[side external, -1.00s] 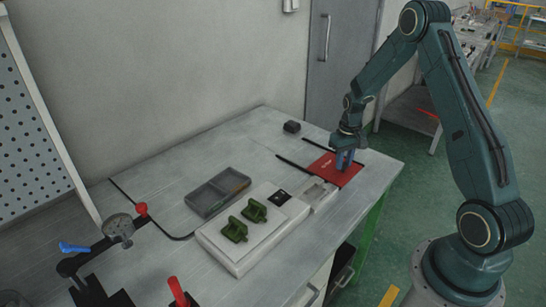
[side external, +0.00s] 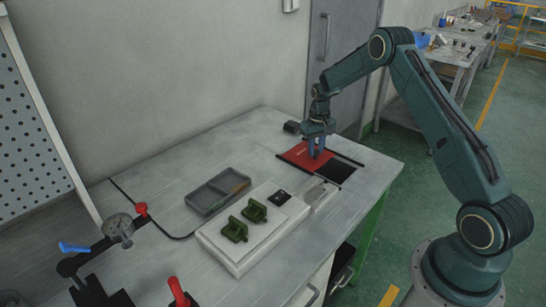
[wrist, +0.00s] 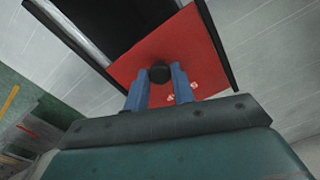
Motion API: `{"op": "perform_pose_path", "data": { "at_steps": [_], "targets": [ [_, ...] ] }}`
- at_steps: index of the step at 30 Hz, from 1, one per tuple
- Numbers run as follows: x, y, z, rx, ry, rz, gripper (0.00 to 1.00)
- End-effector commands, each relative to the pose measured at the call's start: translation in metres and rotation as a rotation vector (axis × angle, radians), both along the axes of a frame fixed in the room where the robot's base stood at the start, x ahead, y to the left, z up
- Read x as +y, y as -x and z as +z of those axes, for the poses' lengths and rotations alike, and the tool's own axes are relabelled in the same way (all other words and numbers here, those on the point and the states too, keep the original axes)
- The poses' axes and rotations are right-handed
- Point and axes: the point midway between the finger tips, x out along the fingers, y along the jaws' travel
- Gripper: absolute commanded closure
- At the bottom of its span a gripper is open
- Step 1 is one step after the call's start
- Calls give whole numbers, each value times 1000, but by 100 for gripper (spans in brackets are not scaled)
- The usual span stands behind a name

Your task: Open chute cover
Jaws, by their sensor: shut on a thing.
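The red chute cover (side external: 299,152) lies flat between two black rails on the table and also fills the middle of the wrist view (wrist: 140,70). Beside it the dark chute opening (side external: 341,172) is uncovered; it also shows at the top of the wrist view (wrist: 125,22). My gripper (side external: 316,148) stands over the cover with its blue fingers pointing down. In the wrist view the fingers (wrist: 160,86) are shut on the cover's round black knob (wrist: 160,70).
A small black block (side external: 292,127) stands behind the cover. A white fixture base (side external: 230,254) with two green parts and a grey divided tray (side external: 217,190) lie to the left. A dial gauge stand (side external: 119,226) is at the front left. The table's right corner is clear.

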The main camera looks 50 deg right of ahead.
Motion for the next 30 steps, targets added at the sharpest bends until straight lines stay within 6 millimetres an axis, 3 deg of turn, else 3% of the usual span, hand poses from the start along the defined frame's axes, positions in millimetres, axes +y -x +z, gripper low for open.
{"op": "perform_pose_path", "data": {
  "at_steps": [13,14,17,30],
  "targets": [
    [-1,-9,0,-1,2,-3,100],
    [-1,-9,0,-1,2,-3,73],
    [0,-9,0,-1,2,-3,54],
    [0,-9,4,-2,1,-2,53]
  ]
}}
